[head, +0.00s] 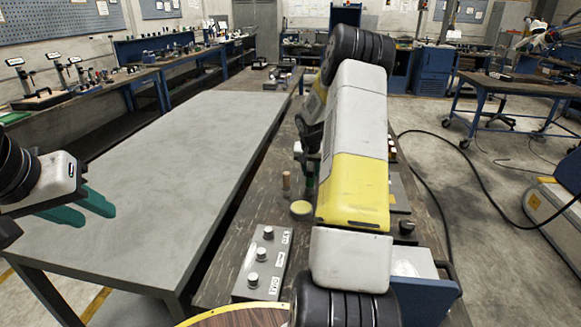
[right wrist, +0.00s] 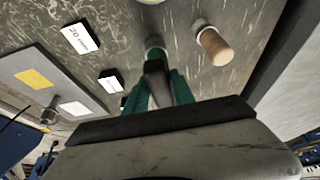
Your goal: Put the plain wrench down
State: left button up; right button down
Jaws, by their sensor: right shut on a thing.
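My right gripper (right wrist: 157,92) is shut on a dark, narrow piece, seemingly the plain wrench (right wrist: 156,76), held between the green fingers in the right wrist view. Most of the piece is hidden by the fingers and hand. In the head view my right arm covers most of this gripper; only some green and dark parts show left of the yellow link, above the dark bench. A wooden peg (right wrist: 214,46) stands close by; it also shows in the head view (head: 286,182). My left gripper (head: 85,208) is open and empty over the grey table.
The grey table (head: 150,170) is bare. The dark bench (head: 240,235) carries a grey box with several knobs (head: 262,262), a round yellow-topped piece (head: 301,208) and a wooden disc (head: 240,318) at the front. Labelled blocks (right wrist: 110,80) lie left of my right gripper in the wrist view.

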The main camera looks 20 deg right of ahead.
jog(key=shift+f, duration=0.45)
jog(key=shift+f, duration=0.1)
jog(key=c, duration=1.1)
grip_release()
jog(key=shift+o, duration=0.2)
